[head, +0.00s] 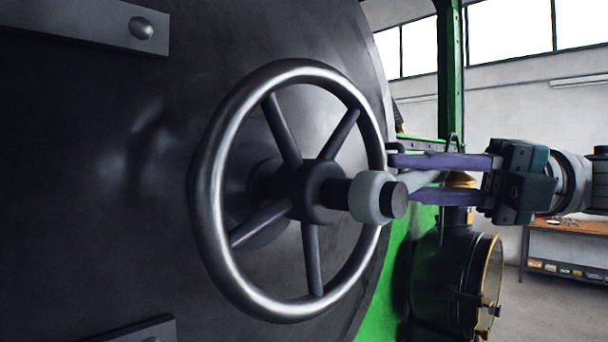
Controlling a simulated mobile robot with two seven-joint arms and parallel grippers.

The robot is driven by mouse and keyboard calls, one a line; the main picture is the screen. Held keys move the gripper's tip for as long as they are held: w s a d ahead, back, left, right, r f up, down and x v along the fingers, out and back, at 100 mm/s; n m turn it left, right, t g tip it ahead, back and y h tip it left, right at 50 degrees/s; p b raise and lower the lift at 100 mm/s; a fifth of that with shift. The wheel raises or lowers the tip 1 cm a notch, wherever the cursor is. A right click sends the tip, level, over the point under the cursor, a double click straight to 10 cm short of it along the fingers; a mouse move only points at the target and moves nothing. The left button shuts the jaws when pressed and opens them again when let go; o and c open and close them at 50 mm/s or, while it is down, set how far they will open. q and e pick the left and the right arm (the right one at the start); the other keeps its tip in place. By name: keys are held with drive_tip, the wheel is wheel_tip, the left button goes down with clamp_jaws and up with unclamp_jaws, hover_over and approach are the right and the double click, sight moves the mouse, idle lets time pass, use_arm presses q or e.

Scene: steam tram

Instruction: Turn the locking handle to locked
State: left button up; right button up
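The locking handle has a pale grey round boss (368,198) on the dark central spindle, in front of the spoked handwheel. Its light grey bar (424,179) runs right and slightly up from the boss. My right gripper (398,178) comes in from the right with its purple fingers pointing left. One finger is above the bar and one below, with the bar showing in the gap between them. The fingers are apart, and I see no clear grip on the bar. The bar's far end is hidden by the gripper. My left gripper is not in view.
The steel handwheel (207,200) stands in front of the big dark round door (100,190). A black lamp with a brass rim (488,290) is below my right gripper. A green post (449,70) rises behind. A workbench (570,228) stands farther back right.

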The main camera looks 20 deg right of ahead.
clamp_jaws()
idle(0.9)
